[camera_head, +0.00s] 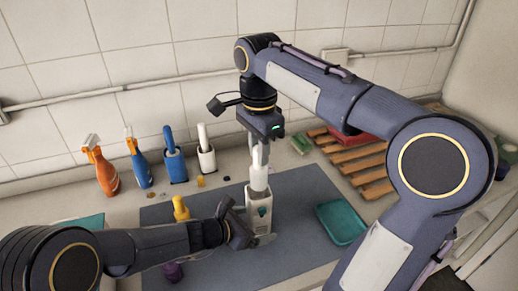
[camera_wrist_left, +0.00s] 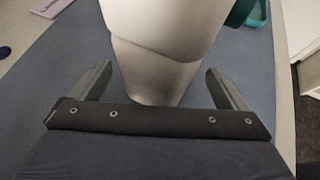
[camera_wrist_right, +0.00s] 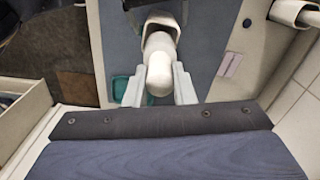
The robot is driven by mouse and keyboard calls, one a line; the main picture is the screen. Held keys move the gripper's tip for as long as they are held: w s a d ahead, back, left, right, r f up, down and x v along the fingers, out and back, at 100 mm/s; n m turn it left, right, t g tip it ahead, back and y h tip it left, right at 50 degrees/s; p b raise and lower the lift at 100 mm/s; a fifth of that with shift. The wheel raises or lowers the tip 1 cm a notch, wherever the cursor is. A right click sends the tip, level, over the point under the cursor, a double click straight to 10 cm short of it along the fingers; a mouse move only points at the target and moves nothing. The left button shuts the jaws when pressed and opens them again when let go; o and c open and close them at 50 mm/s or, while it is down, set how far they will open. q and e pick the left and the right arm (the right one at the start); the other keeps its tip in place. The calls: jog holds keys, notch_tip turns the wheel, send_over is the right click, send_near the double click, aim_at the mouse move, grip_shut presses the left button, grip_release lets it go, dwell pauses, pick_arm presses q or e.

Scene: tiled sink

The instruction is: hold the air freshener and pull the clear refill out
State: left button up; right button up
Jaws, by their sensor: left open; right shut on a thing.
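The air freshener (camera_head: 259,213) stands upright on the grey mat, a white body with a slot in its front. The pale refill (camera_head: 258,176) rises above its top; I cannot tell whether its lower end is still inside. My right gripper (camera_head: 260,150) points down from above, shut on the refill's upper part. In the right wrist view the refill's rounded white end (camera_wrist_right: 159,75) sits between the fingers. My left gripper (camera_head: 252,226) is open at the body's lower part. In the left wrist view the white body (camera_wrist_left: 155,70) stands between its spread fingers.
A teal tray (camera_head: 341,222) lies to the right on the mat (camera_head: 300,190). A yellow bottle (camera_head: 181,208) stands left, near my left arm. An orange spray bottle (camera_head: 106,172), a blue one (camera_head: 141,168) and two brush holders line the wall. A wooden rack (camera_head: 360,160) is at the back right.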

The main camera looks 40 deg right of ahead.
pick_arm(q)
jog(key=v, duration=1.1)
jog(key=shift+a+r, duration=0.1)
jog(key=shift+a, duration=0.05)
jog(key=shift+a+r+p, duration=0.1)
jog(key=shift+r+p, duration=0.6)
